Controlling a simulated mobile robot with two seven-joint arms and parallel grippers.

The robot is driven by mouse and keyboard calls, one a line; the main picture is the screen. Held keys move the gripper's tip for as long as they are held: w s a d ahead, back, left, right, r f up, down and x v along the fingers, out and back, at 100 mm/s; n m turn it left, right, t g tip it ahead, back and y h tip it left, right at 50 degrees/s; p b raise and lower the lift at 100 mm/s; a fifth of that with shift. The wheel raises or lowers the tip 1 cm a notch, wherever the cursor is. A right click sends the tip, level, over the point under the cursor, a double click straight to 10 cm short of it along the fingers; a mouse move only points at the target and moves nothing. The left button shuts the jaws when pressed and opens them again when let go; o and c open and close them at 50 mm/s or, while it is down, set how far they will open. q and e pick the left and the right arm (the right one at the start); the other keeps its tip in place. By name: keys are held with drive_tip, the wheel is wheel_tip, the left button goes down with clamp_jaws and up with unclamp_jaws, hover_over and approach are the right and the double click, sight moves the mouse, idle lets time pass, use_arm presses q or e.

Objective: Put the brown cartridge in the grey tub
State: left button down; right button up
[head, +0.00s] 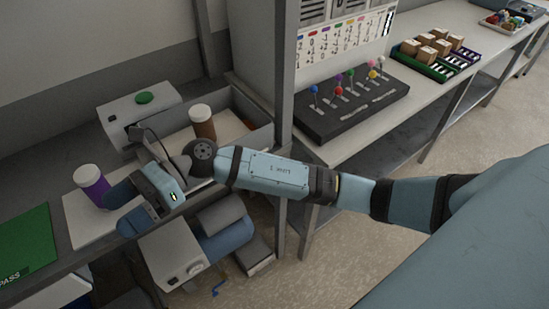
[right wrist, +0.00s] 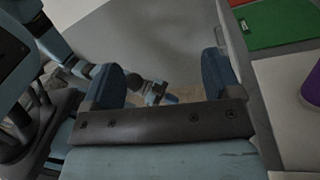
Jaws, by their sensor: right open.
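The brown cartridge (head: 204,127), a brown cylinder with a white cap, stands upright in the head view. It appears to be inside the grey tub (head: 252,108), whose grey walls rise around a pale floor; my wrist hides the tub's near part and the cartridge's base. My right gripper (head: 128,207) is open and empty, left of and nearer than the tub, apart from the cartridge. Its two blue fingers are spread in the right wrist view (right wrist: 161,82), with nothing held between them.
A purple cartridge (head: 92,183) with a white cap stands on a pale board just left of my right gripper. A white box with a green button (head: 145,98) is behind. A green mat (head: 25,240) lies at left. A grey post (head: 287,110) rises beside my right forearm.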

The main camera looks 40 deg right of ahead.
drive_tip(key=w+d+f+m+t+h, duration=0.1)
drive_tip(key=d+f+m+t+h, duration=0.2)
drive_tip(key=d+f+m+t, duration=0.95)
drive_tip(key=w+a+r+m+t+h, duration=0.1)
drive_tip(key=m+t+h, duration=0.45)
drive_tip(key=m, duration=1.65)
drive_tip(key=s+d+f+m+g+h, duration=0.2)
drive_tip(key=s+d+f+m+h, duration=0.1)
drive_tip(key=s+d+f+m, duration=0.55)
drive_tip(key=s+d+f+m+g+h, duration=0.25)
drive_tip(key=s+f+m, duration=0.4)
drive_tip(key=f, duration=0.45)
wheel_tip(320, 180, up, 10)
drive_tip(key=d+p, duration=0.1)
drive_tip(key=p, duration=0.9)
drive_tip(key=shift+f+h, duration=0.25)
drive_tip(key=shift+h, duration=0.15)
drive_tip(key=shift+r+m+t, duration=0.25)
drive_tip(key=shift+r+t, duration=0.05)
drive_tip(key=shift+t, duration=0.05)
